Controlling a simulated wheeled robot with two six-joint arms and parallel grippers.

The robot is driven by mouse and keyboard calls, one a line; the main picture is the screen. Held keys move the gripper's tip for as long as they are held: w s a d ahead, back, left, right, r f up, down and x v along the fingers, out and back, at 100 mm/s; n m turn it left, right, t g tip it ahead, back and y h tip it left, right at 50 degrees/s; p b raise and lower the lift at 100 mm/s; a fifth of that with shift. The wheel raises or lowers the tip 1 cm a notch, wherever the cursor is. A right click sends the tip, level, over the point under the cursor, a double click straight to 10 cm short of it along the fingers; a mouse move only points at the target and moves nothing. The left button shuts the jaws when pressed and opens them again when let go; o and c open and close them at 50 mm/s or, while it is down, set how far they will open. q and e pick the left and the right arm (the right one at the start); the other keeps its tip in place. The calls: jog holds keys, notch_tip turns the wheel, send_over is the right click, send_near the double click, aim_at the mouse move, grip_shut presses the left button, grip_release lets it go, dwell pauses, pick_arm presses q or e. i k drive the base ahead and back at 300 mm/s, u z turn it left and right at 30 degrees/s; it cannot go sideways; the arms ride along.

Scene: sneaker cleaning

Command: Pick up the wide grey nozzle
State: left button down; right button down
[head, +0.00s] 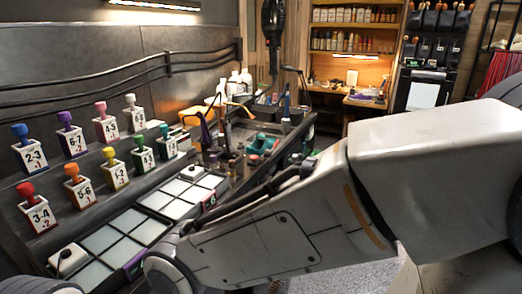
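I cannot make out the wide grey nozzle for certain. My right arm comes in from the right and crosses the lower middle of the head view, hiding part of the bench. Dark parts (285,177) show just above that arm's upper edge and may belong to my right wrist or gripper; no fingertips can be told apart there. Only a rounded grey link of what looks like my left arm shows at the bottom left corner; my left gripper is out of the picture.
Numbered white holders with coloured knobs, such as the red one (40,214) and blue one (31,158), stand in two rows at left. A tray of pale square panels (102,239) lies before them. White bottles (234,84) stand behind.

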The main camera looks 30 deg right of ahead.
aim_at(227, 127)
jog(key=k, duration=0.6)
jog(key=z, duration=0.65)
jog(key=i, duration=0.6)
jog(key=z, duration=0.9)
jog(key=i, duration=1.7)
jog(key=u, duration=0.65)
